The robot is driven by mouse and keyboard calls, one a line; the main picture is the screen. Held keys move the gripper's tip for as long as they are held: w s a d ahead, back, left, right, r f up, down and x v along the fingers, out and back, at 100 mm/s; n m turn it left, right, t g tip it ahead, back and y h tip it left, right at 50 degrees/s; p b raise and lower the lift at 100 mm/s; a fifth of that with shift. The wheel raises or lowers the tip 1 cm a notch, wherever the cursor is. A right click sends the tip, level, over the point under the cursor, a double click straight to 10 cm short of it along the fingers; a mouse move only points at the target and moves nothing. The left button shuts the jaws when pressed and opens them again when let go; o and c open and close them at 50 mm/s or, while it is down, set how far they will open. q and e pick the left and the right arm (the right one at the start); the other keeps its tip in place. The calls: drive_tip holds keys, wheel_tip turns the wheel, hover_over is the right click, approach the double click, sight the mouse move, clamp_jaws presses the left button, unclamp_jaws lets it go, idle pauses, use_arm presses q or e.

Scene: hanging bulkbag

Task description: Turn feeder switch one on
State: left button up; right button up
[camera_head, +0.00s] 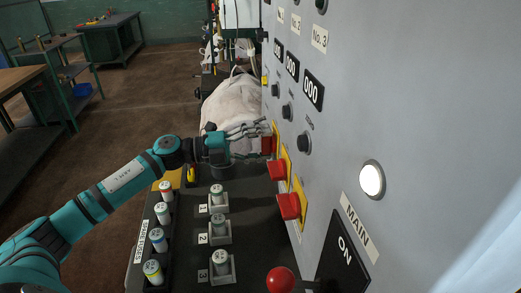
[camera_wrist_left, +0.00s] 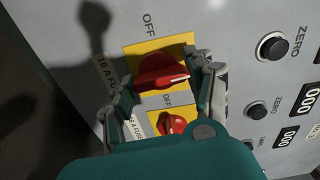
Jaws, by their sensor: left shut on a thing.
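Three red feeder switches sit on yellow plates along the grey panel. The farthest switch (camera_head: 267,144) is the one at my left gripper (camera_head: 258,128). The middle switch (camera_head: 278,169) and the near switch (camera_head: 289,206) stand free. In the left wrist view, my left gripper (camera_wrist_left: 166,84) has its fingers on either side of the red knob (camera_wrist_left: 160,70) and is shut on it. The knob lies roughly across the picture, its white mark at the right end. "OFF" is printed above its plate. A second red knob (camera_wrist_left: 172,124) shows below it. My right gripper is not in view.
Fuses (camera_head: 163,214) and numbered holders (camera_head: 219,230) stand on the black ledge below the arm. A red ball knob (camera_head: 281,280) and a lit MAIN lamp (camera_head: 372,180) are nearer. A pale bulk bag (camera_head: 232,101) stands behind the gripper. Black ZERO buttons (camera_wrist_left: 272,46) are beside the switches.

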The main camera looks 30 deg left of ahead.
use_arm(q)
drive_tip(key=shift+m+b, duration=0.3)
drive_tip(key=shift+m, duration=0.2)
drive_tip(key=o, duration=1.2)
drive_tip(key=v, duration=1.2)
